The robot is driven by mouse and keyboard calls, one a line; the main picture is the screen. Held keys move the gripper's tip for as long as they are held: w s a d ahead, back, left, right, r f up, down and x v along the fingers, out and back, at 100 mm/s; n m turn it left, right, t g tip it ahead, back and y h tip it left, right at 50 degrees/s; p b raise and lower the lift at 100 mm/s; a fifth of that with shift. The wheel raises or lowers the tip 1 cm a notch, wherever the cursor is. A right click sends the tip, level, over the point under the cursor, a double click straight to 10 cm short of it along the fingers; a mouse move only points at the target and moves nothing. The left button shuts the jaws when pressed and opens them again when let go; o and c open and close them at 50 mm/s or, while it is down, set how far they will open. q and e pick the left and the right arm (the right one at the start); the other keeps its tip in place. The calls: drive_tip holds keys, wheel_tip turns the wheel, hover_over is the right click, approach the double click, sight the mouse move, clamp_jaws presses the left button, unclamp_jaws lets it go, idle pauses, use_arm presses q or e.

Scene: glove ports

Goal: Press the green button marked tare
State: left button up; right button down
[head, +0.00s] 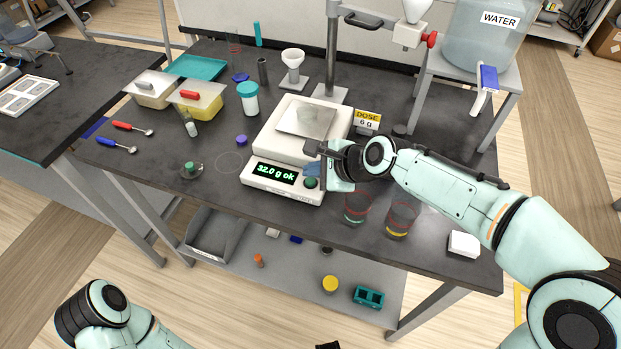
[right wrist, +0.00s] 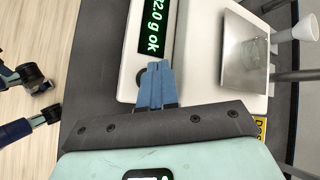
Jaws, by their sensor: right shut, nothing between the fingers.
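The scale (head: 265,145) stands on the dark bench, and its display (head: 276,173) reads "32.0 g ok". The green button (head: 311,183) is a round cap on the front panel, right of the display. No tare lettering is readable. My right gripper (head: 312,169) is shut and empty, with its blue fingers just over the button. In the right wrist view the shut fingers (right wrist: 153,82) partly cover a dark round button (right wrist: 141,77). I cannot tell whether they touch it.
A clear vessel (right wrist: 258,57) sits on the weighing pan. Two glasses (head: 357,207) (head: 402,218) stand close below my right wrist. A "DOSE 6 g" sign (head: 367,120) stands right of the scale. A small green-topped item (head: 190,169) lies to the left.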

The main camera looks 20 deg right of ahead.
sight(313, 183)
use_arm(q)
drive_tip(key=shift+f, duration=0.15)
use_arm(e)
drive_tip(key=shift+f, duration=0.45)
use_arm(q)
drive_tip(key=shift+f+b, duration=0.25)
drive_tip(key=shift+b, duration=0.15)
use_arm(e)
drive_tip(key=shift+f, duration=0.4)
use_arm(q)
drive_tip(key=shift+r, duration=0.1)
idle(0.4)
drive_tip(key=shift+w+r+p, duration=0.15)
drive_tip(key=shift+r+p, duration=0.7)
drive_tip(key=shift+p, duration=0.1)
use_arm(e)
drive_tip(key=shift+r, duration=0.85)
use_arm(q)
drive_tip(key=shift+r, duration=0.1)
use_arm(e)
drive_tip(key=shift+r, duration=0.1)
